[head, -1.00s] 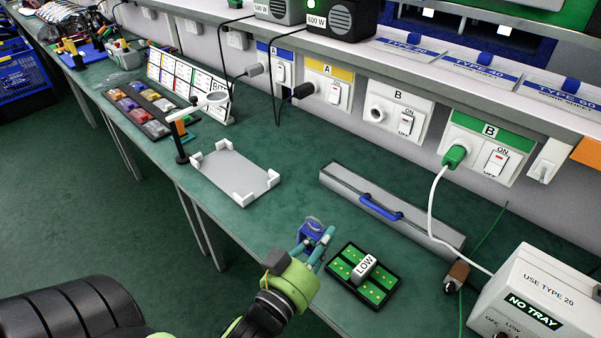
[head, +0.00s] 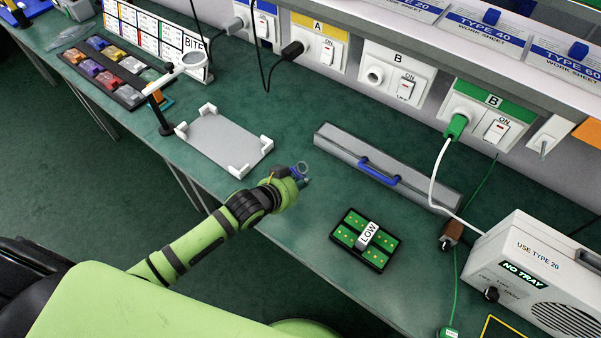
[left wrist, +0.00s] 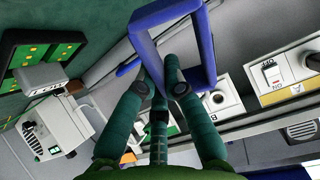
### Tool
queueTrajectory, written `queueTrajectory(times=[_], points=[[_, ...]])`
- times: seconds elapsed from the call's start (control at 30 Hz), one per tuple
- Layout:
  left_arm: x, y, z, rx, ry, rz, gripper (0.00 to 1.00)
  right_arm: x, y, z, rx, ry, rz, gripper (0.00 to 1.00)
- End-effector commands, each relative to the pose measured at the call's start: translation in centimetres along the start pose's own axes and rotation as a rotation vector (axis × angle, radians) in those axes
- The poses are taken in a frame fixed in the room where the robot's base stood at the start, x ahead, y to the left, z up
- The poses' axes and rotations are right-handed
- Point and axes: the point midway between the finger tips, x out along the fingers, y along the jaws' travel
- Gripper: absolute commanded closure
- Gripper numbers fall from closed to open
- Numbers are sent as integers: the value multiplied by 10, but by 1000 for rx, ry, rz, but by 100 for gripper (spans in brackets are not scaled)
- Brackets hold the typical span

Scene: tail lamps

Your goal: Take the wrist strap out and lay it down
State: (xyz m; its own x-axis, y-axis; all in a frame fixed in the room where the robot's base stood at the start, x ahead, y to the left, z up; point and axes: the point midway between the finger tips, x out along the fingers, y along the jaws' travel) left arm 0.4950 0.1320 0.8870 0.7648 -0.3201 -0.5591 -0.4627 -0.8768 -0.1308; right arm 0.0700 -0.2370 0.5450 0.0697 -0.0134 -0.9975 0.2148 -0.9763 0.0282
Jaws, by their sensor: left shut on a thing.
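A blue square-cornered loop (left wrist: 208,45), which looks like the wrist strap, is in my left gripper (left wrist: 165,85). In the left wrist view the teal fingers are closed on its near side. In the head view my left gripper (head: 300,178) is over the green bench, between the white cornered tray and the long grey box. A small ring shows at its tip; most of the loop is hidden behind the wrist there. I cannot tell its exact height above the bench. My right gripper is not in view.
The long grey box (head: 335,145) with a blue handle (head: 378,172) lies behind the gripper. The white cornered tray (head: 222,140) is to the left. A green board marked LOW (head: 350,222) is to the right, before a white NO TRAY unit (head: 540,250). Bare bench lies between.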

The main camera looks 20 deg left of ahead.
Motion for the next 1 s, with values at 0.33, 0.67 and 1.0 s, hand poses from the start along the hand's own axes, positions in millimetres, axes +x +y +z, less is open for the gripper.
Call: queueTrajectory(times=[0.33, 0.67, 1.0], points=[[1, -2, 2, 1, -6, 2, 100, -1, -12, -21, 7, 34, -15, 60], [15, 2, 24, -27, -6, 0, 100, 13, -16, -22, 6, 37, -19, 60], [37, 6, 55, -26, -5, -1, 100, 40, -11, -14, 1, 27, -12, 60]])
